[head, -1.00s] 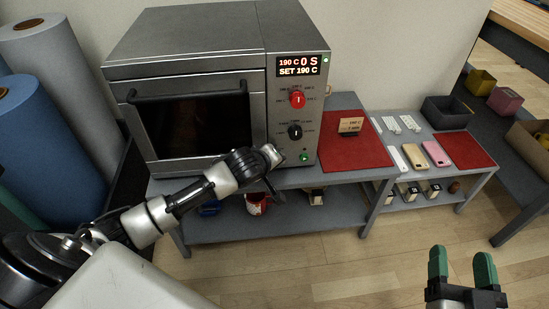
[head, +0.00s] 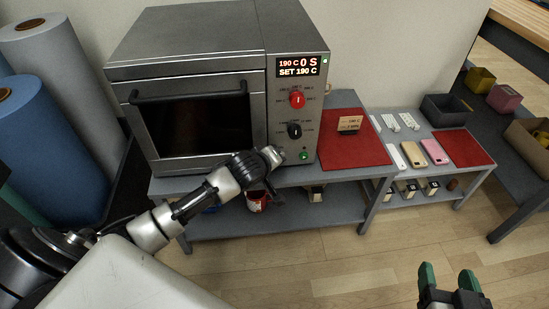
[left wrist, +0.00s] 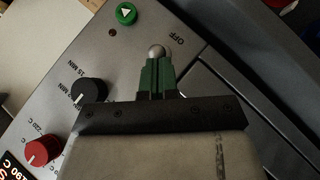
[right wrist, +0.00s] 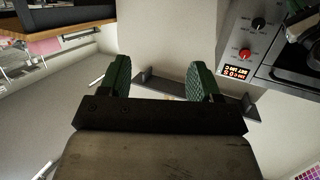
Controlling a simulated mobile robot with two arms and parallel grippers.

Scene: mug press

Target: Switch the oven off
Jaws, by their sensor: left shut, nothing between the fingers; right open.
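The oven (head: 190,80) is a grey metal box with a dark window. Its display (head: 298,66) reads 190 C, 0 S, SET 190 C. Below are a red knob (head: 297,99), a black knob (head: 294,131) and a green button (head: 304,155), which also shows in the left wrist view (left wrist: 126,13). A silver round-tipped switch (left wrist: 156,51) sits beside the word OFF, just past my left fingertips; I cannot tell whether they touch. My left gripper (left wrist: 158,62) is shut and empty at the lower panel. My right gripper (head: 447,272) is open and empty, away from the oven.
The oven stands on a grey bench with a red mat (head: 370,150) and a small temperature sign (head: 350,124). A lower table at right holds phone-like slabs (head: 434,151) and a dark bin (head: 447,110). Blue rolls (head: 40,150) stand at left. Floor is clear in front.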

